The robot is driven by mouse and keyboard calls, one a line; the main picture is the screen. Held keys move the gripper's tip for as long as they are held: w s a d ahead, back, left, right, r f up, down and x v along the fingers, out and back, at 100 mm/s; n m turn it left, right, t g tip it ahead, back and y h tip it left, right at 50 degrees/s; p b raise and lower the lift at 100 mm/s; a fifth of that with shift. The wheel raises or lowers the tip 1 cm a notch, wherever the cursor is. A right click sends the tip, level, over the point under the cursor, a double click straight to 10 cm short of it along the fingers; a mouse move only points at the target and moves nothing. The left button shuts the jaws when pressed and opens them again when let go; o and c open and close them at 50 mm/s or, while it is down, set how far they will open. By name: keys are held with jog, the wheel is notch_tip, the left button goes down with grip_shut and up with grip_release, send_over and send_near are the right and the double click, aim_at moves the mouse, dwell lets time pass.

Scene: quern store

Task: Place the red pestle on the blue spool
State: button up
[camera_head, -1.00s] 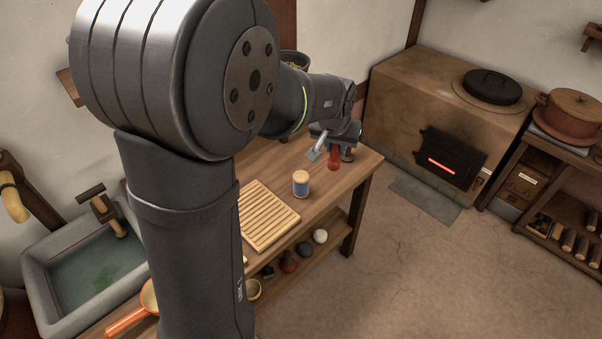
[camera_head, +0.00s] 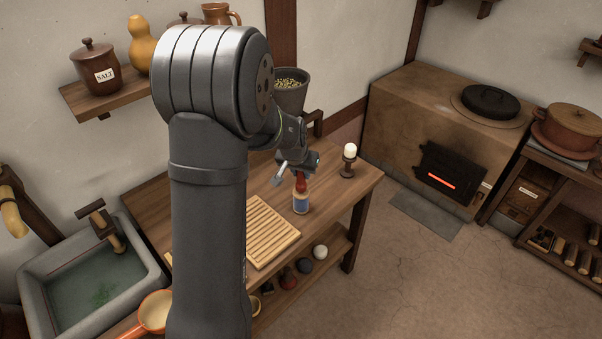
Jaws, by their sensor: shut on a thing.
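The blue spool (camera_head: 301,205) stands upright on the wooden bench, with pale wood at its top. The red pestle (camera_head: 301,183) is held by my gripper (camera_head: 300,171) directly over the spool. Its lower end meets the spool's top in the picture; I cannot tell whether they touch or a small gap is left. My gripper is shut on the upper part of the pestle, which its fingers partly hide.
A slatted wooden board (camera_head: 270,232) lies left of the spool. A pale egg-like object in a dark stand (camera_head: 349,160) is to the right, near the bench (camera_head: 345,188) end. A grey pot (camera_head: 290,92) stands behind my arm. The stove (camera_head: 400,120) is further right.

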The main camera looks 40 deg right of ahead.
jog(key=shift+f, duration=0.35)
jog(key=shift+f, duration=0.2)
jog(key=o, duration=1)
jog(key=shift+r, duration=0.1)
jog(key=shift+r, duration=0.2)
jog(key=v, duration=1.2)
jog(key=shift+f, duration=0.1)
